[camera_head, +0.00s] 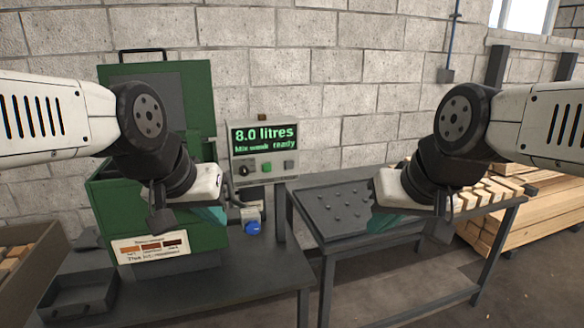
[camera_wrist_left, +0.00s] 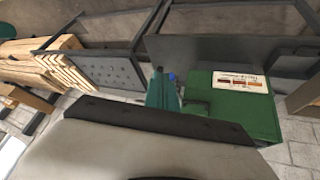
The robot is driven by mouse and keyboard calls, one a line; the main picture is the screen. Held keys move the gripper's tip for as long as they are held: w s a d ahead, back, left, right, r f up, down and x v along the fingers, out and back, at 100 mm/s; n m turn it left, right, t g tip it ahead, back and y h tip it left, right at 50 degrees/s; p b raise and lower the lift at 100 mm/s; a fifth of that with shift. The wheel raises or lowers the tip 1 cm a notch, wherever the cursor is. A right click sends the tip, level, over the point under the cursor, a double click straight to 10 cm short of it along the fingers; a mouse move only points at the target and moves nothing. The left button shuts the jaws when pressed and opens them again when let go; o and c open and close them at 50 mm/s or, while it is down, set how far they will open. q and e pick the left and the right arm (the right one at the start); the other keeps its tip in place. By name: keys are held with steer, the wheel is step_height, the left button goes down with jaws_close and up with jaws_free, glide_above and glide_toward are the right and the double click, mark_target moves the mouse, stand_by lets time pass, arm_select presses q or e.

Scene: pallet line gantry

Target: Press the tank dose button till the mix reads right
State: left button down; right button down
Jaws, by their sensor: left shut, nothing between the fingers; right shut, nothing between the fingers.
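The green tank (camera_head: 165,205) stands on the left bench with its lid raised. A label with brown colour swatches (camera_head: 150,249) is on its front; it also shows in the left wrist view (camera_wrist_left: 241,84). The control box (camera_head: 262,140) reads "8.0 litres", with a smaller line that seems to say "Mix weak ready". Below the screen are a dark knob (camera_head: 243,170), a green button (camera_head: 266,167) and a greyish button (camera_head: 289,165). My left gripper (camera_head: 214,217) is shut and empty in front of the tank, apart from the buttons. My right gripper (camera_head: 384,223) is shut and empty above the right table.
A blue knob (camera_head: 253,228) sits low beside the tank. The right table (camera_head: 330,205) has a dark studded panel. Wood strips (camera_head: 480,192) and stacked planks (camera_head: 525,215) lie at right. A dark tray (camera_head: 78,296) is at the left bench's front. The floor between is clear.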

mark_target(289, 165)
arm_select(q)
steer(key=w+d+f+t+h, duration=0.1)
steer(key=w+d+f+t, duration=0.15)
steer(key=w, duration=1.15)
steer(key=w+d+f+t, duration=0.1)
steer(key=w+d+t, duration=0.15)
steer(key=w, duration=1.05)
steer(key=w+d+f+n+t+h, duration=0.4)
steer(key=w+d+f, duration=0.5)
steer(key=w, duration=0.4)
steer(key=shift+d+f+n+t+h, duration=0.35)
steer(key=shift+d+t+h, duration=0.25)
steer(key=shift+h, duration=0.2)
steer(key=shift+a, duration=0.1)
steer(key=w+a, duration=0.2)
steer(key=w, duration=0.6)
steer(key=shift+w+a, duration=0.25)
steer(key=shift+a, duration=0.1)
steer(key=shift+w, duration=0.1)
